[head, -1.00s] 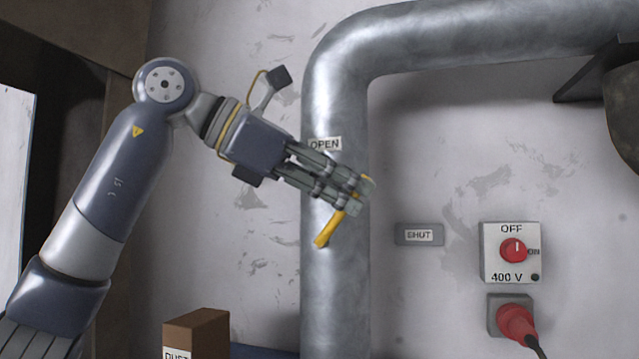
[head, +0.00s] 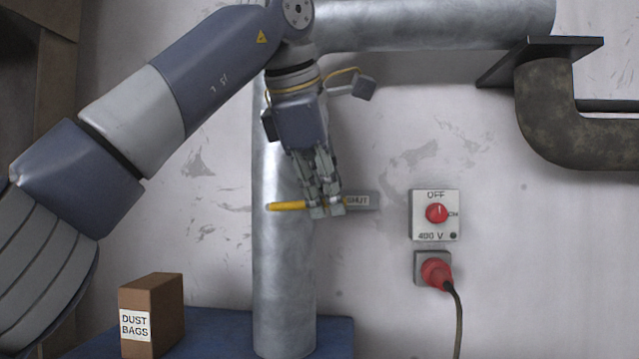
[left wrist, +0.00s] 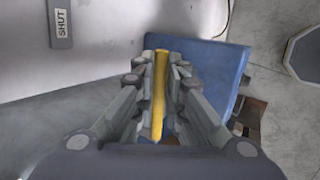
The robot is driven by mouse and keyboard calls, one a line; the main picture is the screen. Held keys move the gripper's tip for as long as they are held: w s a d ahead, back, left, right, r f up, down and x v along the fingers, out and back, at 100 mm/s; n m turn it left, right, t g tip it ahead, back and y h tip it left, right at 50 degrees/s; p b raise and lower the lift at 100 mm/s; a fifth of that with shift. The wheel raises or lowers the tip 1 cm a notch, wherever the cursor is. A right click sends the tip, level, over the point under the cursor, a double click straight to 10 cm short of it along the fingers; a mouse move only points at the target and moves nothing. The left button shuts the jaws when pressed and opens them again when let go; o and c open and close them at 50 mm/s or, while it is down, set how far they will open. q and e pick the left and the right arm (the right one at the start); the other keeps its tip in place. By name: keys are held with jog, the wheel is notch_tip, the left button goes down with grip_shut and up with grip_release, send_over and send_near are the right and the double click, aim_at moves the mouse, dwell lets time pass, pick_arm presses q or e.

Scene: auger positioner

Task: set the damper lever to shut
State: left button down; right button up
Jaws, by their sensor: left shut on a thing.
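The yellow damper lever (head: 286,206) lies about level across the vertical metal duct (head: 284,270) in the head view. Its right part is between the fingers of my left gripper (head: 326,211), which is shut on it. The SHUT plate (head: 361,200) is on the wall just right of the fingers, in line with the lever. In the left wrist view the lever (left wrist: 160,95) runs between the fingers, and the SHUT plate (left wrist: 61,24) shows at the upper left. The OPEN label is not in sight now. My right gripper is not in view.
A dust bags box (head: 166,315) stands on a blue surface (head: 215,325) below. A dark pipe (head: 560,125) is at upper right.

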pick_arm(q)
jog(key=shift+d+f+y, duration=0.1)
jog(key=shift+f+y, duration=0.3)
jog(key=shift+y, duration=0.1)
jog(key=c, duration=1.9)
grip_release()
jog(key=v, duration=0.7)
jog(key=shift+s+r, duration=0.15)
